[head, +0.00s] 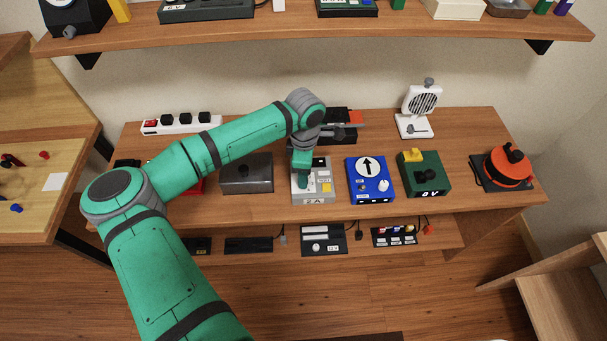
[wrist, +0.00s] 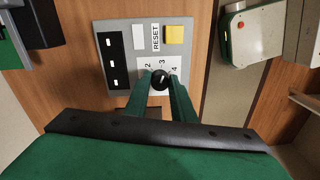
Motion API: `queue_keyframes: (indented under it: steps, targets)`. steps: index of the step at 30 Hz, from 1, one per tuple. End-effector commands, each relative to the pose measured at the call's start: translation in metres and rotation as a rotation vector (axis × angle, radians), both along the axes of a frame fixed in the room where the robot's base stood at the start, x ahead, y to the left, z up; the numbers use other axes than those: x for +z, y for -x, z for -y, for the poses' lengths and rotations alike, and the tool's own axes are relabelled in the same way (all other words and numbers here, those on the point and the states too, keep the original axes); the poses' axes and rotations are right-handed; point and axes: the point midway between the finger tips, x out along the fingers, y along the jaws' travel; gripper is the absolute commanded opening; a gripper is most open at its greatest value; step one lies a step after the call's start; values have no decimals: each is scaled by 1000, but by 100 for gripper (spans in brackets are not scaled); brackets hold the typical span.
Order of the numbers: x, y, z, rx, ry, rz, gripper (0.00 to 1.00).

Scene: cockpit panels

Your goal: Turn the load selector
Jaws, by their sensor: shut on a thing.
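The load selector is a small round black knob (wrist: 160,81) on a grey box (head: 326,196). In the wrist view the box face (wrist: 140,29) has the printed numbers 2, 3 and 4 around the knob, a yellow button (wrist: 174,35) beside the word RESET, and a black strip (wrist: 112,60) with white marks. My gripper (wrist: 162,76) has its two green fingers shut on the knob, one on each side. In the head view my gripper (head: 303,181) points down onto the grey box and hides the knob. The box's front reads 2 A.
A blue box (head: 378,193) with an arrow dial stands close on the right, then a green box (head: 437,181) reading 0 V. A dark grey box (head: 246,176) is on the left. A white fan (head: 421,100) and an orange device (head: 507,168) stand farther right. A shelf (head: 350,27) hangs above.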

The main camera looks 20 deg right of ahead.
Motion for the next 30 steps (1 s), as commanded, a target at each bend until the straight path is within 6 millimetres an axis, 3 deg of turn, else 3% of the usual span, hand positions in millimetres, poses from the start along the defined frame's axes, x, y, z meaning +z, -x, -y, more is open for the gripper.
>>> queue_keyframes:
  steps: [30]
  targets:
    - [1,-3,-2,908,0,4,0]
